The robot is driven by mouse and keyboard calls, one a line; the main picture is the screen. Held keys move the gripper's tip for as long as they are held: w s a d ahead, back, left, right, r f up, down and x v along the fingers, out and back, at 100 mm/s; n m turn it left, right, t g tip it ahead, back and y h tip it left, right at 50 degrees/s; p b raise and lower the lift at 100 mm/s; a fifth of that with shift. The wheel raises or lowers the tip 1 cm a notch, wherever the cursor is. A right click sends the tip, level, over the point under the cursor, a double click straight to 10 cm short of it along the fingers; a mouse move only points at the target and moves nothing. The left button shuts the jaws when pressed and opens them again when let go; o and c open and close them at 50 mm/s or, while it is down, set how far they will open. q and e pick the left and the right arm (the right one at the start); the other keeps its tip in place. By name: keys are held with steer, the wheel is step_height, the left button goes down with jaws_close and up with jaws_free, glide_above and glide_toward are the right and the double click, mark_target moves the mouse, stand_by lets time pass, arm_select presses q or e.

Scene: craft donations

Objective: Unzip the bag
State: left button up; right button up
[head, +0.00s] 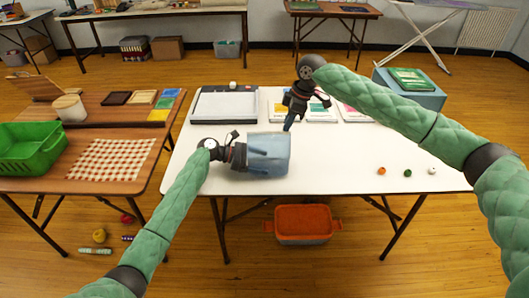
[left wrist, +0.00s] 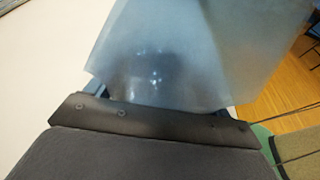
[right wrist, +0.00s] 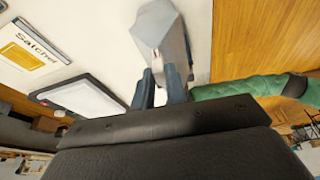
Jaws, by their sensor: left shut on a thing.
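The bag (head: 268,154) is a pale blue, translucent pouch above the front edge of the white table. My left gripper (head: 243,157) is shut on the bag's left end. In the left wrist view the bag (left wrist: 200,50) fills the space beyond the jaws and hides the fingertips. My right gripper (head: 288,125) points down just above the bag's upper right corner. In the right wrist view its two blue fingers (right wrist: 160,85) stand a little apart, with the bag (right wrist: 160,30) just beyond them. I cannot make out the zip or its pull.
The white table (head: 340,160) has clear room at its front right, near small orange, green and white balls (head: 407,173). A paper trimmer (head: 225,105) and flat packets (head: 322,113) lie at the back. An orange-filled bin (head: 303,222) sits below. A brown table (head: 90,140) stands left.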

mark_target(258, 132)
steer(key=shift+a, duration=0.1)
steer(key=shift+w+a+f, duration=0.1)
steer(key=shift+w+a, duration=0.1)
steer(key=shift+a, duration=2.25)
steer(key=shift+w+a, duration=0.2)
steer(key=shift+a, duration=2.2)
steer(key=o, duration=0.8)
steer(key=shift+c, duration=0.7)
step_height(258, 132, up, 7)
